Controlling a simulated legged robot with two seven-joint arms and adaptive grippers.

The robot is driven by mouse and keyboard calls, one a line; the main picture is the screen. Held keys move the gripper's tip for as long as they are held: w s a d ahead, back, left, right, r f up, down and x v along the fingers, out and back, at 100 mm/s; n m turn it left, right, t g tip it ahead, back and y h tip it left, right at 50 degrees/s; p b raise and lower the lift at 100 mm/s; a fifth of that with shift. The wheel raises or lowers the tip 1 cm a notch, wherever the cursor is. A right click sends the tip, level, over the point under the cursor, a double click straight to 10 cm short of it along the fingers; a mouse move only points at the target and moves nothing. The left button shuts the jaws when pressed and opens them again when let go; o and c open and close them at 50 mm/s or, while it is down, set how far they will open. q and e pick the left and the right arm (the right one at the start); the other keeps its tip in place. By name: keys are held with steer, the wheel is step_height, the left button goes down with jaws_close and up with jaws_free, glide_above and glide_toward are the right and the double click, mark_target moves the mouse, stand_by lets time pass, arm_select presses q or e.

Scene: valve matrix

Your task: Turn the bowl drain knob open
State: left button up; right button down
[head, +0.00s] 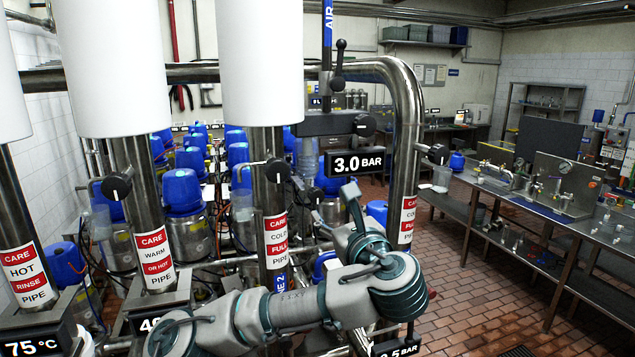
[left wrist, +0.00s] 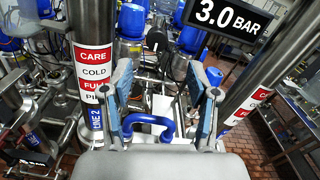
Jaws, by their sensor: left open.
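My left gripper (head: 350,195) is raised in front of the pipes, below the 3.0 BAR sign. In the left wrist view its two fingers (left wrist: 166,88) stand wide apart with nothing gripped. A blue curved handle or tube (left wrist: 150,122) shows between the fingers; I cannot tell its distance. Several black knobs with white marks sit on the pipes: a left knob (head: 117,184), a middle knob (head: 277,170), a right knob (head: 438,154) and one on the block above the sign (head: 364,125). No readable label shows which is the bowl drain knob. My right gripper is not visible.
Steel pipes with red and white CARE labels (head: 277,240) stand close around my left arm. The 3.0 BAR sign (head: 356,162) hangs just above the gripper. Blue-topped canisters (head: 182,190) fill the space behind. Brown tiled floor (head: 480,275) is open at right, before a steel bench (head: 540,207).

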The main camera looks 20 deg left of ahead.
mark_target(318, 198)
arm_select(q)
steer(key=p+x, duration=0.8)
steer(key=x, duration=0.2)
steer(key=shift+w+a+f, duration=0.15)
steer(key=shift+a, duration=0.1)
steer(key=shift+w+a, duration=0.1)
steer(key=shift+a, duration=0.25)
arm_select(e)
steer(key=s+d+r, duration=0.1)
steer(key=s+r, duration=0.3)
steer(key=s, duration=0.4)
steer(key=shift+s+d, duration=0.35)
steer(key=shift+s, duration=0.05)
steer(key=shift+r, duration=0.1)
arm_select(q)
steer(key=shift+d, duration=0.2)
jaws_close()
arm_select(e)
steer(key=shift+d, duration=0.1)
